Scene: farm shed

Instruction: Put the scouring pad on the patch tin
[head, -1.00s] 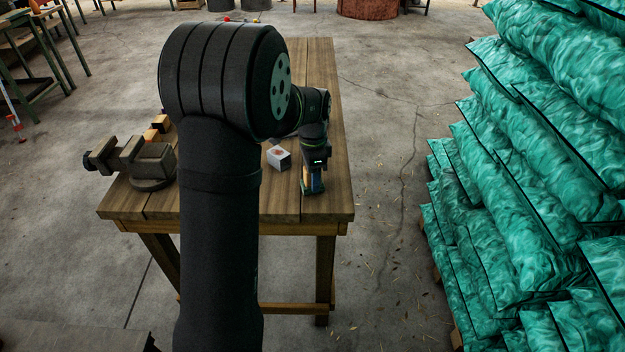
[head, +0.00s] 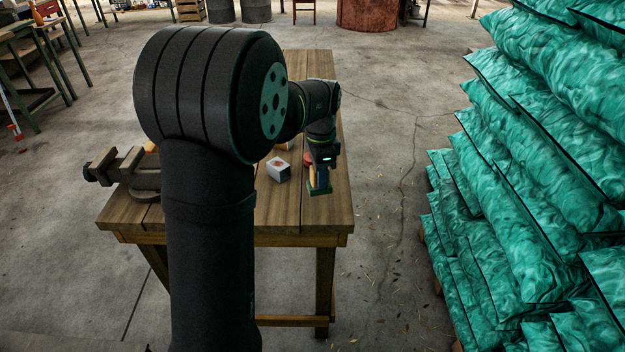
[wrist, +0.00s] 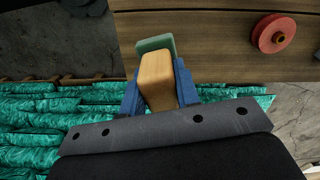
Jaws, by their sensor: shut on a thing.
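My gripper (head: 319,185) is shut on the scouring pad, a yellow block with a green face. The pad's green part (head: 318,191) shows below the fingers in the head view, over the right front of the bench. In the wrist view, the yellow pad (wrist: 157,80) sits between the blue fingers. A small pale box with a red mark on top (head: 279,169) stands on the bench left of my gripper; it may be the patch tin. A round red object (head: 308,158) is partly hidden behind my gripper; it shows in the wrist view too (wrist: 273,33).
The wooden bench (head: 270,215) is bare at its front right. A vise (head: 140,175) is at its left, partly behind my arm. An orange-tan object (head: 286,146) lies behind the pale box. Stacked green sacks (head: 530,190) stand right of the bench.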

